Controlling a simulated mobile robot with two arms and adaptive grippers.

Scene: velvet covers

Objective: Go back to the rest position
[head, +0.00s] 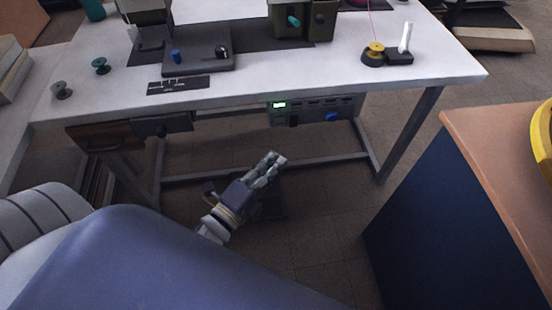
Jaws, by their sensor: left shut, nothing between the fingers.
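My left gripper (275,160) hangs low in front of the white table, below the level of its top. Its fingers are together with nothing between them, and it touches nothing that I can see. My left arm fills the lower left of the head view and hides part of the floor. My right gripper is not in view.
The white table (300,80) carries a sewing machine (200,52), green thread spools (101,65) and a yellow spool on a black stand (374,52). A dark blue cabinet (430,210) with an orange-brown top stands at right. Some floor between is clear.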

